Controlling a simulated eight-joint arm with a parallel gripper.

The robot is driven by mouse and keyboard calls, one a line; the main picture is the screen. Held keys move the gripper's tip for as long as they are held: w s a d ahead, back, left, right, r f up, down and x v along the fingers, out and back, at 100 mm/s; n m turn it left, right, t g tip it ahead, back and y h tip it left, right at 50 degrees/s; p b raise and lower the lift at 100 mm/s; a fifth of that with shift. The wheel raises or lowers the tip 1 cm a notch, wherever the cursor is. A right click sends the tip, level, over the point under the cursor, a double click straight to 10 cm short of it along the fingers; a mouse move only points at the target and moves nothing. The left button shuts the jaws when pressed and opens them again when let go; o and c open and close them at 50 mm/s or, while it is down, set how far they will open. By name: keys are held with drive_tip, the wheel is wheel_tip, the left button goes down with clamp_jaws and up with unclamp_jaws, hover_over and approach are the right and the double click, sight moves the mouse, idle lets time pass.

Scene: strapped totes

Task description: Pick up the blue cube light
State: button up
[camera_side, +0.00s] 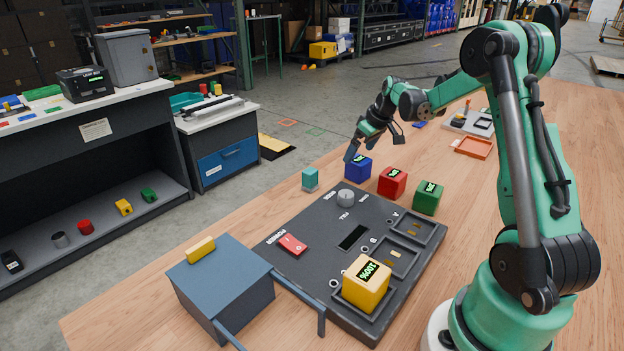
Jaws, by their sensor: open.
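The blue cube light (358,168) sits on the wooden table behind the dark panel, left of the red cube. It has a small dark display with green marks on its top. My gripper (361,146) is open just above and behind the blue cube, tilted downward. Its near finger comes close to the cube's upper left; I cannot tell whether they touch. The far finger is partly hidden by the gripper's own body.
A red cube (392,182) and a green cube (428,197) stand right of the blue one. A teal block (310,179) is to its left. The dark panel (300,262) holds a yellow cube (366,284). A blue-grey box (221,287) stands front left.

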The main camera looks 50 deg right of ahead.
sight(360, 159)
drive_tip(key=shift+s+d+f, duration=0.1)
drive_tip(key=shift+d+f, duration=0.55)
drive_tip(key=shift+d, duration=0.05)
drive_tip(key=shift+x, duration=2.7)
drive_tip(key=shift+a, duration=0.1)
clamp_jaws()
drive_tip(key=shift+r, duration=0.15)
